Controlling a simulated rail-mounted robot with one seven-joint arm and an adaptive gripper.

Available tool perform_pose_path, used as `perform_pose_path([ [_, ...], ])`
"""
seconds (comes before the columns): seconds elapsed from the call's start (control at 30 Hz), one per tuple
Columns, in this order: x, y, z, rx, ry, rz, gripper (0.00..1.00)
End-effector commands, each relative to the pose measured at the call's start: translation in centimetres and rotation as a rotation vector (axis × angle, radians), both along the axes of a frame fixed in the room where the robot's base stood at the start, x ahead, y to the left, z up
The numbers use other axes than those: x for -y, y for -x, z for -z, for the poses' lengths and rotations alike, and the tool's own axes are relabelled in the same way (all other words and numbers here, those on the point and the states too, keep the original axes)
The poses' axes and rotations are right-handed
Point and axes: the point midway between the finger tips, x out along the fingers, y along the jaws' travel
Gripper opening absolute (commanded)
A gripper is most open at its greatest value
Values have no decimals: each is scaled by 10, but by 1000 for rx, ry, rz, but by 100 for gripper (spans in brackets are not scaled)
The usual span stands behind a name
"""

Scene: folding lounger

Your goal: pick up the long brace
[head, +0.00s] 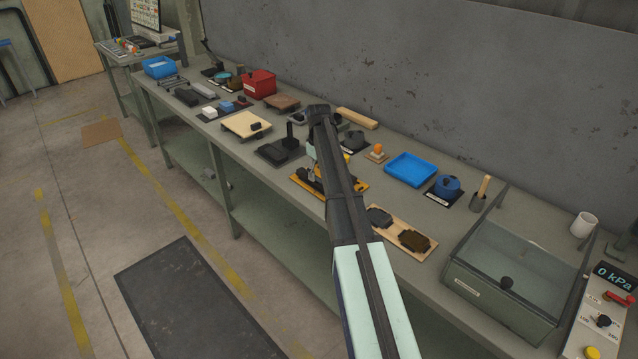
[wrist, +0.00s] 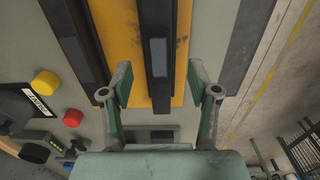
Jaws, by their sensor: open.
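In the wrist view, a long dark bar (wrist: 158,25), which looks like the long brace, runs down the picture over a yellow plate with a paler grey patch near its lower end. My gripper (wrist: 158,75) is open, with one finger on each side of this bar and gaps showing on both sides. I cannot tell how far the fingertips are above the plate. A second dark bar (wrist: 72,40) lies to the left, outside the fingers. In the head view, the yellow plate (head: 355,187) is on the bench, partly hidden by my arm, which also hides the bar and fingertips.
A wooden board with dark parts (head: 429,254) lies right of the yellow plate, and a black fixture (head: 279,151) stands left of it. A blue tray (head: 411,169) is behind. Yellow (wrist: 46,84) and red (wrist: 73,118) knobs are left of the fingers.

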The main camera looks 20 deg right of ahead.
Motion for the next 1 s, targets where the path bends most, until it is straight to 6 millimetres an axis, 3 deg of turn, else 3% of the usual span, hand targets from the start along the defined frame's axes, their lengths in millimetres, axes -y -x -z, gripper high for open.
perform_pose_path([
  [0.3, 1, 0, 34, -1, -1, 0, 60],
  [0.53, 1, 0, 36, 0, 0, 0, 60],
  [0.7, 1, 0, 36, 0, 0, 0, 0],
  [1.0, 1, 0, 36, 0, 0, 0, 0],
])
